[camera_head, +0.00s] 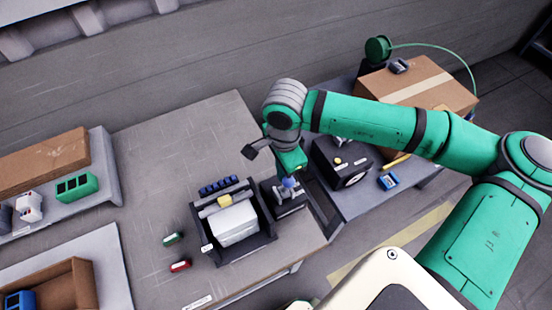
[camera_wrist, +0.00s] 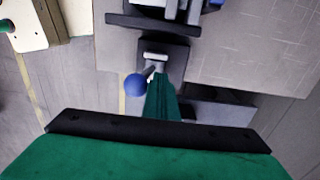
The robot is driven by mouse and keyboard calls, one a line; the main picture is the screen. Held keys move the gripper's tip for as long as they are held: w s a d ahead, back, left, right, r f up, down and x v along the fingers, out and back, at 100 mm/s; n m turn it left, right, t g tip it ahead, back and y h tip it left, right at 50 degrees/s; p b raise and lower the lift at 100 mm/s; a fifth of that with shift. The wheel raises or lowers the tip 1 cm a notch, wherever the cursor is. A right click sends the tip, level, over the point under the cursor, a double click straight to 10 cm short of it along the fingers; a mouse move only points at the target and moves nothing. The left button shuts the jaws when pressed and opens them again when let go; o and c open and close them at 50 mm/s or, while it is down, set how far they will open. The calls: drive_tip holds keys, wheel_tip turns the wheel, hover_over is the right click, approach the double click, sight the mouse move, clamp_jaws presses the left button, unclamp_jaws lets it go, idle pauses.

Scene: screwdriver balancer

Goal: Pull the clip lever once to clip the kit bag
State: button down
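The clip lever is a short grey lever with a blue ball knob (camera_wrist: 135,86) on a dark base (camera_wrist: 173,52). The knob also shows in the head view (camera_head: 288,183), at the right of the work table. My gripper (camera_wrist: 160,76) points at the lever from above, its green fingers together as one narrow wedge. The fingertips are close beside the lever shaft, with the knob just left of them; I cannot tell if they touch. The kit bag, a pale grey bundle (camera_head: 233,222), lies in a dark holder (camera_head: 240,252) left of the lever.
A green piece (camera_head: 173,239) and a red piece (camera_head: 181,265) lie left of the holder. A dark box (camera_head: 341,163) and a cardboard box (camera_head: 415,84) stand right of the lever on a side bench. The table's back left is clear.

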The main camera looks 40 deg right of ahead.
sight(289, 183)
drive_tip(key=shift+s+a, duration=0.2)
drive_tip(key=shift+s, duration=0.65)
drive_tip(key=shift+s+a, duration=0.2)
drive_tip(key=shift+s, duration=0.6)
drive_tip(key=w+d, duration=0.2)
drive_tip(key=w, duration=0.7)
drive_tip(key=shift+w+d, duration=0.15)
drive_tip(key=shift+w, duration=0.15)
wheel_tip(289, 183, up, 7)
idle(0.3)
